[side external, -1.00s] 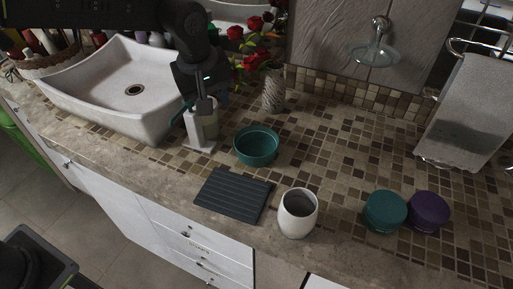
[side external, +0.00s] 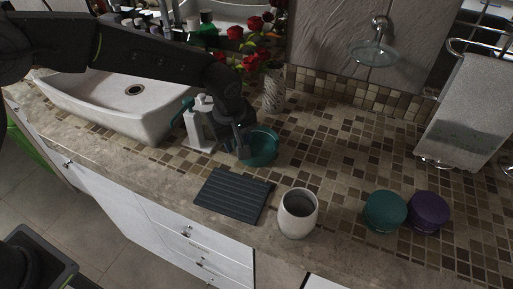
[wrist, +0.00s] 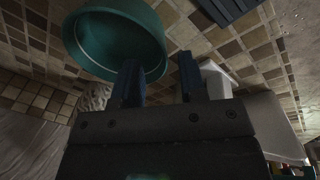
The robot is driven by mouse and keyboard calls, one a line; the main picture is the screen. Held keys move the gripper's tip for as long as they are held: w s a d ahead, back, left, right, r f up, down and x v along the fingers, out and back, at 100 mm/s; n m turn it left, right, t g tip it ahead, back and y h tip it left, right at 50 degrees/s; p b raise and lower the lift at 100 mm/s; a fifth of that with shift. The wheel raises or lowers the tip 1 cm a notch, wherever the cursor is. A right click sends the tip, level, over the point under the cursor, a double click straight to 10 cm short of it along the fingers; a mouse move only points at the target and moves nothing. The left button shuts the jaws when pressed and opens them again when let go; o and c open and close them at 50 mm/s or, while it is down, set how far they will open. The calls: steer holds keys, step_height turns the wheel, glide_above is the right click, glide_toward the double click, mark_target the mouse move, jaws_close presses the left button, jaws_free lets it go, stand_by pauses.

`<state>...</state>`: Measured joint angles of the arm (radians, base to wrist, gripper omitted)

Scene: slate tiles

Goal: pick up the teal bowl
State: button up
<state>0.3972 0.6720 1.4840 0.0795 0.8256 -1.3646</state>
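The teal bowl (side external: 265,148) stands upright on the tiled counter, right of the white pump dispenser (side external: 198,130). My gripper (side external: 243,152) is at the bowl's left side and hides part of its rim in the side view. In the wrist view the bowl (wrist: 115,35) fills the upper left. My gripper's two fingers (wrist: 160,80) are apart there with nothing held. The left finger overlaps the bowl's rim, and the right finger is outside the bowl. I cannot tell whether either finger touches it.
A dark ribbed mat (side external: 232,195) and a white cup (side external: 298,213) are in front of the bowl. A teal round container (side external: 385,211) and a purple one (side external: 428,212) stand right. A patterned vase (side external: 273,90) with red roses is behind; the white sink (side external: 110,105) is left.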

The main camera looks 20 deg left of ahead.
mark_target(256, 147)
steer(key=f, duration=0.4)
steer(key=shift+w+d, duration=0.1)
steer(key=shift+w, duration=0.1)
steer(key=shift+c, duration=0.4)
jaws_close()
